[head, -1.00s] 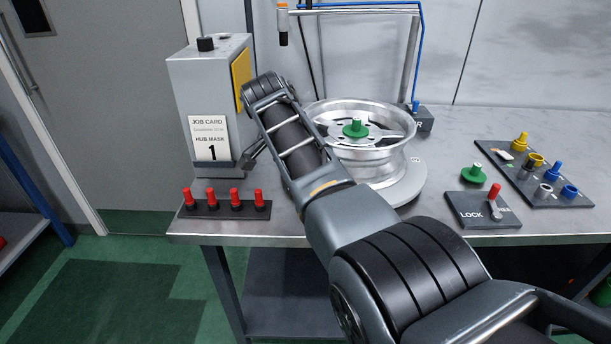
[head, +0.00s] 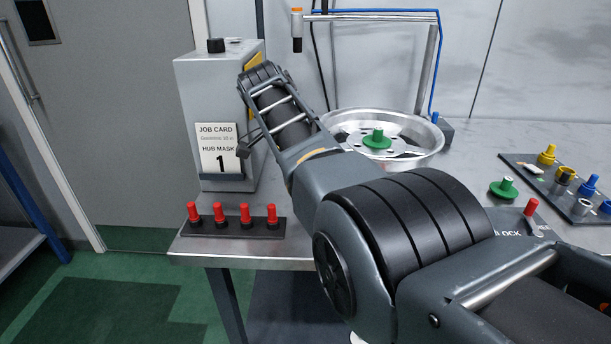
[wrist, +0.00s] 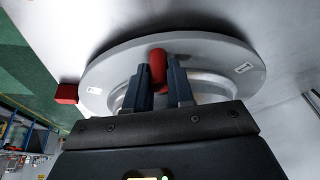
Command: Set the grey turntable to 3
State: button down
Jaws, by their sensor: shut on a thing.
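The grey turntable (wrist: 215,48) fills the upper middle of the wrist view as a round disc, with a silver wheel (wrist: 205,82) on it. A red upright handle (wrist: 158,66) stands on the disc near its rim. My gripper (wrist: 160,75) is shut on this red handle, one dark finger on each side. Small white labels show on the disc at left (wrist: 94,90) and right (wrist: 244,68); I cannot read their numbers surely. In the head view the wheel (head: 425,146) shows with a green hub piece (head: 377,140); my arm hides the turntable and gripper there.
A red block (wrist: 67,94) sits by the disc's left rim. In the head view, a grey box with a job card (head: 218,148) reading 1 stands left, behind a rack of red pegs (head: 233,226). A lock lever (head: 530,208) and peg board (head: 585,208) are at right.

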jog(key=shift+w, duration=0.1)
jog(key=c, duration=1)
grip_release()
jog(key=shift+v, duration=3.95)
